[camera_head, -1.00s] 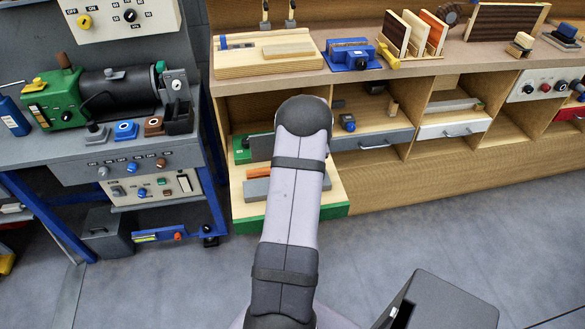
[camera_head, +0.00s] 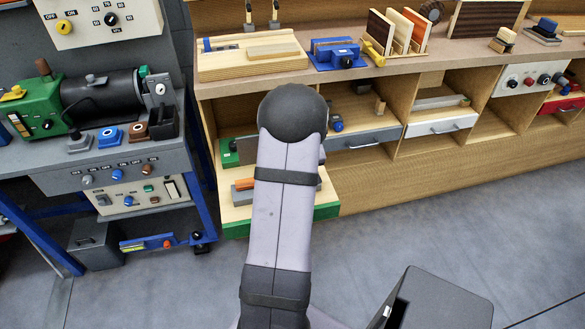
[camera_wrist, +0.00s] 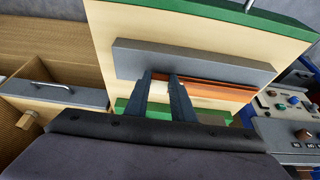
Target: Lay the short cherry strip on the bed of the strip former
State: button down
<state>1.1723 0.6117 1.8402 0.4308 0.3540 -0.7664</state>
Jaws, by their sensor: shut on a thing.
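My gripper (camera_wrist: 164,100) points at a pale board with green edges (camera_wrist: 225,30) in the wrist view. Its fingers are close together, shut on an orange-brown strip (camera_wrist: 218,88), which I take to be the cherry strip. The strip reaches out to the right of the fingers, beside a long grey bar (camera_wrist: 190,62) on the board. I cannot tell whether the strip touches the board. In the head view, the green-edged board (camera_head: 325,197) is low in the bench, and my arm hides the gripper. Which part is the strip former's bed is unclear.
The bench above has a wooden board (camera_head: 225,64), a blue device (camera_head: 338,62) and a rack of upright panels (camera_head: 398,38). A grey drawer (camera_head: 362,140) is right of my arm. A machine table (camera_head: 60,165) stands left. A dark box (camera_head: 450,298) is on the near right.

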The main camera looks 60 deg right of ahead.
jog(key=s+a+r+p, duration=0.2)
jog(key=s+a, duration=0.6)
jog(key=a, duration=0.2)
jog(key=w+d+r+p, duration=0.1)
jog(key=d+p, duration=0.1)
jog(key=d, duration=0.2)
jog(key=w+d+r+p, duration=0.1)
jog(key=d+p, duration=0.1)
jog(key=d, duration=0.1)
jog(key=w+d+r+p, duration=0.1)
jog(key=w+d, duration=0.1)
jog(key=d, duration=0.2)
jog(key=shift+d+r+p, duration=0.25)
jog(key=shift+d+p, duration=0.1)
jog(key=shift+p, duration=0.05)
dwell(0.7)
jog(key=shift+f, duration=0.1)
dwell(0.4)
jog(key=shift+f+b, duration=0.1)
jog(key=shift+b, duration=0.3)
notch_tip(320, 180, down, 5)
jog(key=b, duration=0.5)
jog(key=shift+f+b, duration=0.15)
jog(key=shift+b, duration=0.15)
